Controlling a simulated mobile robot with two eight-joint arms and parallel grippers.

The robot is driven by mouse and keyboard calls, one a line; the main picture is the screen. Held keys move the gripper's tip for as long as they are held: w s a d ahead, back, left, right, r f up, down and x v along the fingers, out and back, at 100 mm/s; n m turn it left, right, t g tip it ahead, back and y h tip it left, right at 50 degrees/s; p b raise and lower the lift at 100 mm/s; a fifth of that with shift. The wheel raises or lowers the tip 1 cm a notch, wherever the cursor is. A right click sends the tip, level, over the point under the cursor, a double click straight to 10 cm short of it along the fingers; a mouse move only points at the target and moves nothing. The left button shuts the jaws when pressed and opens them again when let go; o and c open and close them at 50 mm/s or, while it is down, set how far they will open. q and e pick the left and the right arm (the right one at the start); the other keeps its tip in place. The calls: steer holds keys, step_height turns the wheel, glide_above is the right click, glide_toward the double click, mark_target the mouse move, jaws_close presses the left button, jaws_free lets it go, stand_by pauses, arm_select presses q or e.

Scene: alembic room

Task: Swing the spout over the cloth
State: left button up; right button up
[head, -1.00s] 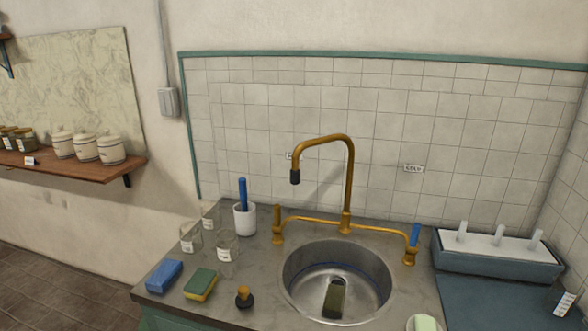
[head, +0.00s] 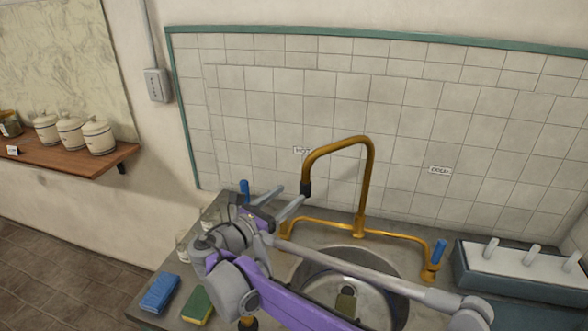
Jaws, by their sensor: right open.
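The brass spout (head: 369,175) rises behind the sink and arches left, with its dark outlet tip (head: 305,188) pointing down. My right gripper (head: 290,194) is open, its two fingers pointing up toward the back beside the outlet tip. One finger appears left of the tip and the other just below it; I cannot tell whether they touch. A folded-looking blue piece (head: 159,293) lies at the counter's left front. My left gripper is not in view.
A yellow-green sponge (head: 197,306) lies right of the blue piece. Glass jars (head: 183,247) and a blue-handled item (head: 245,190) stand behind my arm. A blue tap handle (head: 439,251) and a tray with white pegs (head: 520,285) are at right.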

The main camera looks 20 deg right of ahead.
steer(key=shift+w+d+r, duration=0.15)
steer(key=shift+d, duration=1.05)
steer(key=p+x, duration=0.1)
steer(key=x, duration=0.7)
steer(key=shift+w, duration=0.15)
steer(key=shift+a, duration=0.1)
jaws_close()
